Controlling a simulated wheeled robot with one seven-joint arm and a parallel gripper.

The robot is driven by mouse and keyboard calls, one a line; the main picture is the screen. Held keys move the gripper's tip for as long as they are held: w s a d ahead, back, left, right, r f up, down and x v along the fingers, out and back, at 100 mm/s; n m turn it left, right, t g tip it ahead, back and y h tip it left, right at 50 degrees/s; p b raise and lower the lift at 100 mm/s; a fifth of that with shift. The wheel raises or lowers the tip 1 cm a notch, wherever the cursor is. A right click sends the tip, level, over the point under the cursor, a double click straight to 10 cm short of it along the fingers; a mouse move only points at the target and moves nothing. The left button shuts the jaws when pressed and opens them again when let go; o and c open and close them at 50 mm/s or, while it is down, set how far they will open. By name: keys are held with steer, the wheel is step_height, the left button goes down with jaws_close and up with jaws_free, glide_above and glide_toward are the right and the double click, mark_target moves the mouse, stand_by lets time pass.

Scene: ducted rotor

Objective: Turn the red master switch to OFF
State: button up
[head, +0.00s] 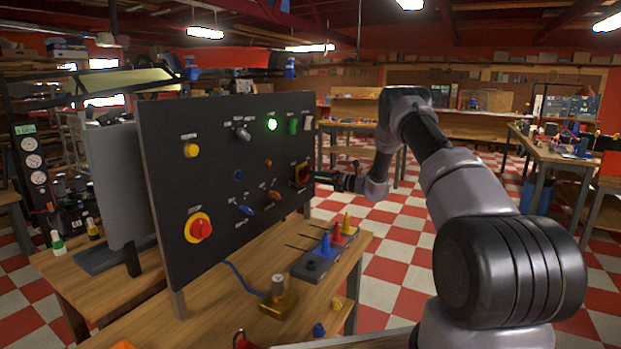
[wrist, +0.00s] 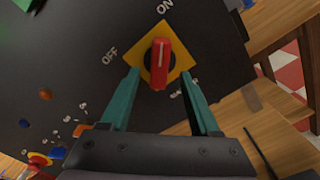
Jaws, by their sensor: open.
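The red master switch (wrist: 159,62) is a red lever on a black round base over a yellow diamond plate (wrist: 178,63). In the wrist view its lever stands nearly upright in the picture, its upper end towards the ON label, with OFF to the upper left. My gripper (wrist: 161,80) is open, with one teal finger on each side of the lever's lower part. I see gaps beside the lever; depth to the panel is hard to tell. In the head view the switch (head: 302,173) is at the panel's right edge, partly hidden by my gripper (head: 318,177).
The dark panel (head: 165,130) carries a red mushroom button (head: 201,229) on yellow, a lit green lamp (head: 272,124), and several other knobs. A block with coloured pegs (head: 322,250) and a brass-coloured part (head: 278,300) lie on the wooden bench (head: 225,268). Open floor lies right of the bench.

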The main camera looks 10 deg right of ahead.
mark_target(305, 175)
steer(key=shift+x, duration=1.7)
jaws_close()
steer(key=shift+n, duration=0.3)
steer(key=shift+w+d+n, duration=0.1)
steer(key=shift+n, duration=8.6)
